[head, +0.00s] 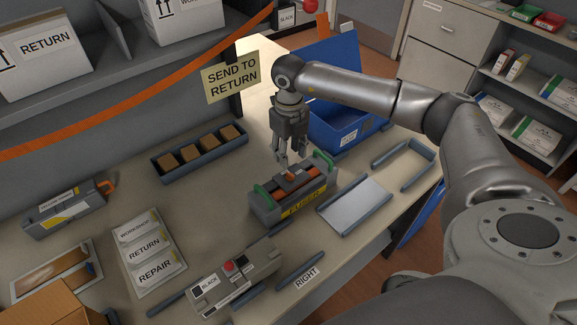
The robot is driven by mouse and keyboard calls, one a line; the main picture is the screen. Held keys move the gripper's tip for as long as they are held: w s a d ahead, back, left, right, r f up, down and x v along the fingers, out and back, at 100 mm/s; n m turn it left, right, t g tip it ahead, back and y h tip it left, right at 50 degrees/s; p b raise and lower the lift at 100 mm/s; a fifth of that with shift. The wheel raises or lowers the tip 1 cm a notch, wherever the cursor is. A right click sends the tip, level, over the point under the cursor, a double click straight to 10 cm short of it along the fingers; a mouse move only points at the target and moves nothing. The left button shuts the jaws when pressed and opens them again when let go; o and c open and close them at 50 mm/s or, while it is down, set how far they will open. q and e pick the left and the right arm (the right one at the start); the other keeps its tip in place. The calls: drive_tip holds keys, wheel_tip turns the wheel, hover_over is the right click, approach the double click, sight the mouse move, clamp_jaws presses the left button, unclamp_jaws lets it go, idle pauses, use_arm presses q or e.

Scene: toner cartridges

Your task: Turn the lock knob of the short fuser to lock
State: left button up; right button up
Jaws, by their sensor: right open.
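The short fuser (293,207) is a grey unit with green end handles and a yellow FUSER label. It stands on the bench near the middle of the head view. An orange knob (289,175) shows on its top, partly hidden by the fingers; its setting is too small to read. My right gripper (292,165) points down over the fuser. It is open, with its fingertips close around or just above the knob; I cannot tell whether they touch it. My left gripper is not in view.
A grey unit labelled BLACK (235,280) lies in front, left of the fuser. An empty tray (355,205) is to the right, and a blue bin (340,125) behind.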

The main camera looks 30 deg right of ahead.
sight(289, 173)
wheel_tip(289, 173, down, 7)
drive_tip(key=shift+f+p, duration=0.15)
drive_tip(key=shift+p, duration=0.65)
clamp_jaws()
